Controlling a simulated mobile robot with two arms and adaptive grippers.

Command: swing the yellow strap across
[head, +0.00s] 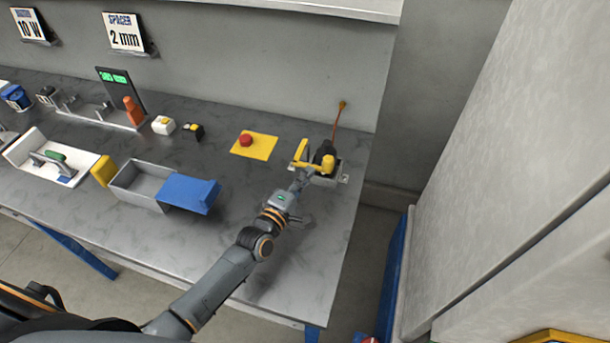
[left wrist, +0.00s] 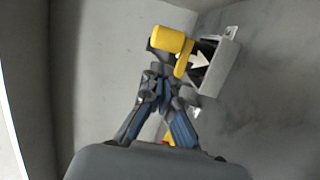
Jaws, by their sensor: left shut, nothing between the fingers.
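The yellow strap (head: 314,164) is at a grey metal holder (head: 343,178) near the right end of the bench. It has an upright part on the left and a part reaching right in front of a dark device (head: 324,152). My left gripper (head: 300,181) is shut and empty, just in front of the strap. In the left wrist view the strap (left wrist: 172,40) shows a thick yellow end just beyond the fingertips (left wrist: 162,75), beside the holder (left wrist: 216,66). I cannot tell whether they touch. My right gripper is not in view.
A red button on a yellow plate (head: 262,150) lies left of the holder. A grey bin (head: 135,188) with a blue lid (head: 189,192) and a white tray (head: 22,152) stand further left. A thin orange-brown stalk (head: 337,122) rises behind the holder. The front right bench top is clear.

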